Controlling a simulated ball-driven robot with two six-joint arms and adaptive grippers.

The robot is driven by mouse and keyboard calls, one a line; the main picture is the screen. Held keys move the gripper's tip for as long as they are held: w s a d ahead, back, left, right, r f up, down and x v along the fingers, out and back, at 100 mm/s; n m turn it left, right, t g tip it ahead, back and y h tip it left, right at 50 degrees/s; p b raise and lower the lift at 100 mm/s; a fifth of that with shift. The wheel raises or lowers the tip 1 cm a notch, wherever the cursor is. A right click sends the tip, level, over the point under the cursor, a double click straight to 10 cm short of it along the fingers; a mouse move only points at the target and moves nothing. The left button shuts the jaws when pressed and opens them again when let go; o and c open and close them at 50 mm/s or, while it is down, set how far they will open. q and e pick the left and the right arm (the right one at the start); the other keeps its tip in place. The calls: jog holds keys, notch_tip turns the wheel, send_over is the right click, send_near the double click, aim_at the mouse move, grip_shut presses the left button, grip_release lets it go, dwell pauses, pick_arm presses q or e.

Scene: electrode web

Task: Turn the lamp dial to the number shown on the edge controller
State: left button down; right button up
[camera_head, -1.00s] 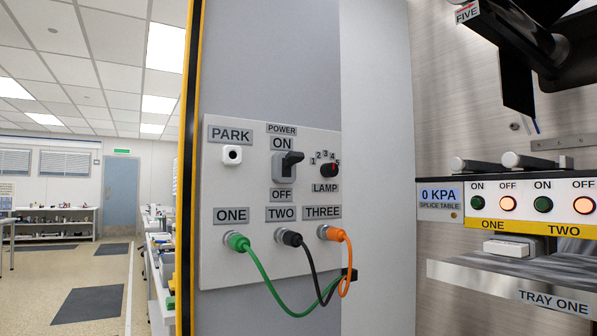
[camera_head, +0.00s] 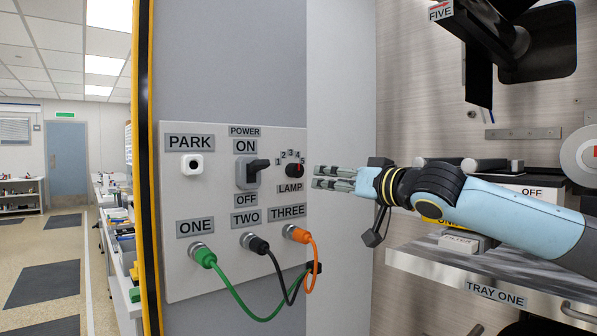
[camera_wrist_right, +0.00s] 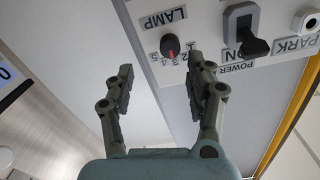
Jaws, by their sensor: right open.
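The lamp dial (camera_head: 294,170) is a small dark knob with a red mark, on the white panel above the LAMP label (camera_head: 290,187). Numbers 1 to 5 arc around it. In the right wrist view the dial (camera_wrist_right: 170,44) shows upside down, its red mark toward the middle numbers; the exact number is hard to tell. My right gripper (camera_head: 320,177) is just right of the dial, pointing at the panel. In the wrist view its fingers (camera_wrist_right: 160,66) are spread and empty, with the dial beyond the gap, apart from them. No edge controller readout is identifiable. My left gripper is out of view.
The black POWER switch (camera_head: 258,165) sticks out left of the dial. Green, black and orange cables (camera_head: 309,265) hang from sockets below. TRAY ONE (camera_head: 497,291) juts out at lower right, under my right arm. A black fixture (camera_head: 480,40) overhangs at upper right.

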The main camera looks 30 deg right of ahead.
aim_at(299, 170)
jog(key=w, duration=0.3)
jog(key=w+a+r+p, duration=0.1)
jog(key=w, duration=0.5)
jog(key=shift+a+r, duration=0.3)
jog(key=shift+r, duration=0.05)
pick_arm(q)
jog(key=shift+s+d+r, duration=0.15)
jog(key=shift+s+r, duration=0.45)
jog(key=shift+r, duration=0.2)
pick_arm(e)
jog(key=shift+w+a+y, duration=0.1)
jog(key=shift+w+y, duration=0.2)
jog(key=shift+w, duration=0.5)
jog(key=shift+c, duration=0.4)
grip_shut()
